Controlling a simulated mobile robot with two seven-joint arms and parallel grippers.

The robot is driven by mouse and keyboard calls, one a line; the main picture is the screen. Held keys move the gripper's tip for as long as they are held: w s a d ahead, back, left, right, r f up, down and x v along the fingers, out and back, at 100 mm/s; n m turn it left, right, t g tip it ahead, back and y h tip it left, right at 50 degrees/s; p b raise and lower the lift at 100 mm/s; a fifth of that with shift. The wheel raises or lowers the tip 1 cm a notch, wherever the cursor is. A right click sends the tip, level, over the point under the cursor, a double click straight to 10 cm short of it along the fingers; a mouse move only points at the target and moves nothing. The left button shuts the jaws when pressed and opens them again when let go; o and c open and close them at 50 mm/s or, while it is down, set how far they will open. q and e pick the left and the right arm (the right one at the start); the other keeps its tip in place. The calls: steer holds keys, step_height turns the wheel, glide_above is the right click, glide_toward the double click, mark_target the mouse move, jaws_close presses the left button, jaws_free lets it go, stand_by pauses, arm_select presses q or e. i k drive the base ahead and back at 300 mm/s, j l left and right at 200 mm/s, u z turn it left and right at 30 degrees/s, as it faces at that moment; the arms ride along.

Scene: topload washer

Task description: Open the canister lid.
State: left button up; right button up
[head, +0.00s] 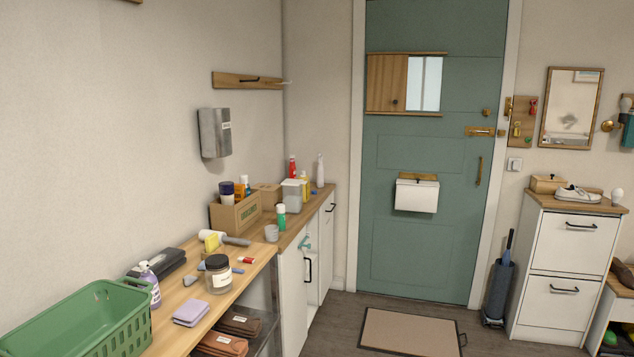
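A canister-like jar (219,278) with a dark lid (217,262) and a pale label stands upright on the wooden counter, near its front edge. Its lid sits on top and looks closed. A pale grey box-shaped container (293,196) stands farther back on the counter; I cannot tell which of the two is the canister. Neither of my grippers is in the head view.
A green basket (85,325) fills the near counter end. A purple bottle (150,284), a folded cloth (191,312) and a grey-headed tool (222,238) lie or stand around the jar. A wooden box (236,213) with bottles is behind. A mat (410,333) lies on the floor.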

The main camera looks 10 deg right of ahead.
mark_target(287, 181)
steer(key=i+l, duration=0.75)
steer(key=l, duration=0.3)
steer(key=i+l, duration=0.4)
steer(key=l+z, duration=0.05)
steer(key=l, duration=0.1)
